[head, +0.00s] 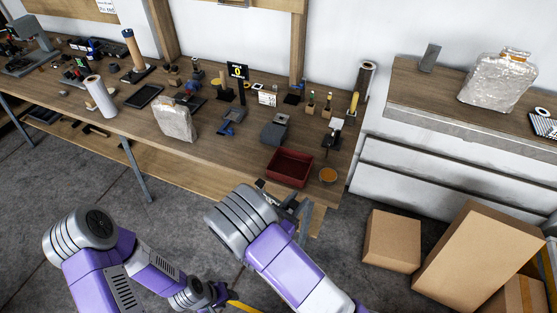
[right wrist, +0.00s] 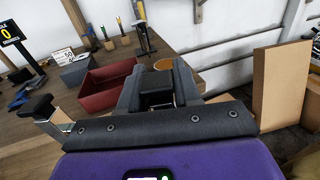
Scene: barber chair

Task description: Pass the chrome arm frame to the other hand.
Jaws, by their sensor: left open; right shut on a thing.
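The chrome arm frame (right wrist: 62,124) shows in the right wrist view as a short bright metal piece with a black end at the left of my gripper. A black block sits between the fingers. Most of the frame is hidden behind the gripper body. My right gripper (right wrist: 158,92) is shut on it; in the head view this gripper (head: 290,204) is in front of the bench's near edge, close to the red tray. My left gripper (head: 212,292) is low at the bottom of the head view, open, away from the frame and partly hidden by its own arm.
The wooden bench (head: 230,166) holds a red tray (head: 289,166), a small orange dish (head: 328,175), a grey box (head: 273,134), a wrapped bag (head: 175,120) and several small tools. Cardboard boxes (head: 392,240) stand on the floor at right. Floor between the arms and bench is clear.

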